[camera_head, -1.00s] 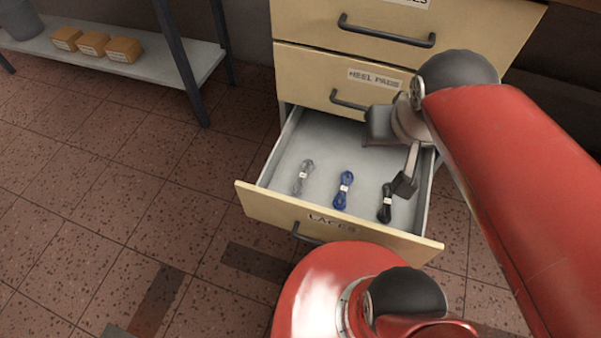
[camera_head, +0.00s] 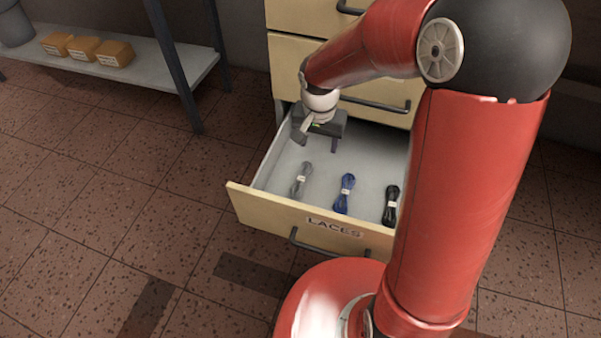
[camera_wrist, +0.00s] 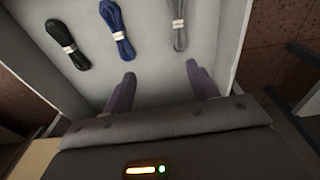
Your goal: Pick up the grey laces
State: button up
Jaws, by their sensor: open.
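The grey laces (camera_head: 300,179) are a small bundle with a white band, lying at the left in the open drawer (camera_head: 264,204) labelled LACES. They also show at the top of the wrist view (camera_wrist: 179,22), ahead of my gripper. My gripper (camera_head: 318,138) is over the back left part of the drawer, behind the grey laces and apart from them. In the wrist view its two fingers (camera_wrist: 160,84) are spread with nothing between them.
Blue laces (camera_head: 345,193) lie in the middle of the drawer and black laces (camera_head: 391,205) at the right. The drawer walls stand close around my gripper. A shelf (camera_head: 150,66) with several orange boxes stands at the back left.

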jog(key=m+b, duration=0.1)
send_over(302, 175)
jog(key=shift+g, duration=0.4)
jog(key=f, duration=0.8)
jog(key=shift+w+d, duration=0.1)
jog(key=shift+d, duration=0.3)
jog(key=f, duration=0.2)
jog(key=f+b, duration=0.1)
jog(key=f, duration=0.2)
jog(key=f+b, duration=0.1)
jog(key=f, duration=0.1)
jog(key=shift+a+f, duration=0.15)
jog(key=shift+a, duration=0.2)
jog(key=c, duration=1.1)
jog(key=shift+o, duration=0.2)
